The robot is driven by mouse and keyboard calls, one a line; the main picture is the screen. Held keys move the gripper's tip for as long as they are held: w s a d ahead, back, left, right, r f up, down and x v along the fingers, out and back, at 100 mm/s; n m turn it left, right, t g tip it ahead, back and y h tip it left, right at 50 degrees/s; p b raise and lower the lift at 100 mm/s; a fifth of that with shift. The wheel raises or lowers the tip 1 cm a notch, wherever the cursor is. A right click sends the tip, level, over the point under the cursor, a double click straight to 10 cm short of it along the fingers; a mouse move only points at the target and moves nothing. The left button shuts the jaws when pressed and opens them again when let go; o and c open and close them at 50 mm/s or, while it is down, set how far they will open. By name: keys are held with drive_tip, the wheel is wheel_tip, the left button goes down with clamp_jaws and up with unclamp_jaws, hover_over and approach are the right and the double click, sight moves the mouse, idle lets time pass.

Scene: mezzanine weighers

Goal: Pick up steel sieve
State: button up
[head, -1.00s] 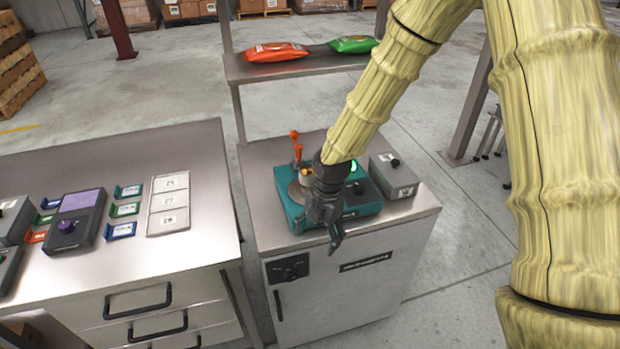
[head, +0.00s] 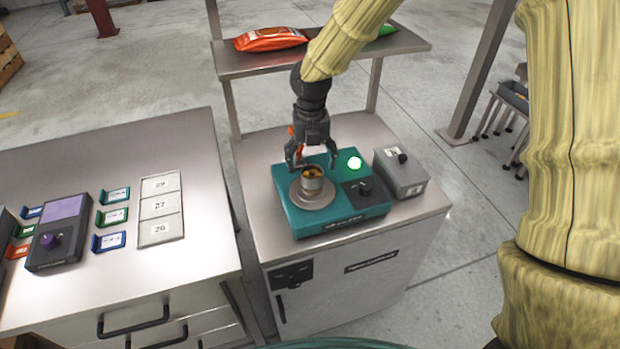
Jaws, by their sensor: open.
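The steel sieve (head: 312,183) is a small round metal cup with orange-brown contents. It sits on the round plate (head: 311,198) of a teal machine (head: 345,217) on the steel cabinet top. My gripper (head: 312,165) points down just behind and above the sieve, its two fingers spread open to the left and right. It holds nothing. I cannot tell whether a finger touches the sieve's rim. An orange-red part shows partly behind my left finger.
A grey box with a black knob (head: 401,172) stands right of the teal machine. A shelf (head: 330,55) with an orange bag (head: 270,39) and a green bag (head: 387,31) is behind. A steel table (head: 200,150) with numbered plates and coloured holders stands left.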

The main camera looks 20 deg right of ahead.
sight(312, 172)
drive_tip(key=shift+w+d+f, duration=0.1)
drive_tip(key=shift+d+f, duration=0.05)
drive_tip(key=shift+f, duration=0.45)
drive_tip(key=shift+d+f, duration=0.1)
drive_tip(key=shift+f, duration=0.5)
drive_tip(key=shift+f+p, duration=0.5)
drive_tip(key=shift+p, duration=0.15)
drive_tip(key=shift+f+p, duration=0.8)
drive_tip(key=shift+f, duration=1.35)
drive_tip(key=shift+c, duration=0.2)
drive_tip(key=c, duration=1.4)
drive_tip(key=shift+r, duration=0.15)
